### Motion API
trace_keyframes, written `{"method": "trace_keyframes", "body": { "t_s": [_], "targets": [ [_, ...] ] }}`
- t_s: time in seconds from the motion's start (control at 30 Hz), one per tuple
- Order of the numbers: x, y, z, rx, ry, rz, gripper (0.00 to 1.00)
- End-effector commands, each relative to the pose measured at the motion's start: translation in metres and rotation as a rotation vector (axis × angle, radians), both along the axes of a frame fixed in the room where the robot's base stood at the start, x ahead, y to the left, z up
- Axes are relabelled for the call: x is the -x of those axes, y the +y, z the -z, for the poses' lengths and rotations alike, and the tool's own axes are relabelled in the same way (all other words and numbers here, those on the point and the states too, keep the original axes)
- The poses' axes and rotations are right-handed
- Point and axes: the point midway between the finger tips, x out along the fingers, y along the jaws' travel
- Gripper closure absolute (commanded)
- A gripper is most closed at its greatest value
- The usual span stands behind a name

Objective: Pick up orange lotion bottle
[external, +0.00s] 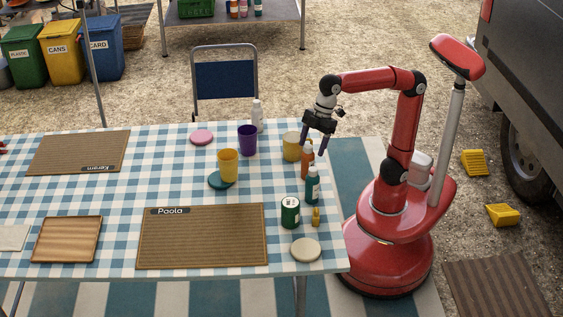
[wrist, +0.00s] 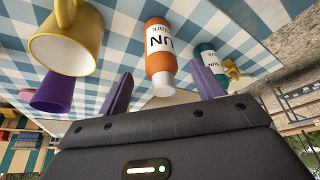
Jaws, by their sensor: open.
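The orange lotion bottle (external: 307,160) stands upright near the right edge of the checked table. In the wrist view the orange bottle (wrist: 159,50) has a white cap and a white label reading "SUN". My gripper (external: 319,139) is open above and close to the bottle's top. In the wrist view the cap lies in the gap between the two fingers of my gripper (wrist: 163,88). The fingers look apart from the bottle, with nothing held.
A yellow mug (external: 291,146) stands just left of the bottle, and a teal bottle (external: 312,185) stands just in front. A green can (external: 290,212), a small yellow item (external: 316,217) and a purple cup (external: 247,139) are nearby. The table's right edge is close.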

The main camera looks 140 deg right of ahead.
Motion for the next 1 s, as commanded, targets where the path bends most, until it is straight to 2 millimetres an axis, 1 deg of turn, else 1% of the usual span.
{"method": "trace_keyframes", "body": {
  "t_s": [0.2,0.33,0.43,0.63,0.67,1.0],
  "targets": [
    [-0.015,0.001,0.028,-0.002,0.003,-0.001,0.34],
    [-0.021,0.000,0.043,-0.001,0.001,0.000,0.34],
    [-0.024,0.000,0.048,0.000,-0.001,0.000,0.34],
    [-0.024,0.000,0.048,0.000,-0.002,0.000,0.34],
    [-0.024,0.000,0.048,0.000,-0.002,0.000,0.35],
    [-0.024,0.000,0.048,0.000,-0.002,0.000,0.79]
  ]
}}
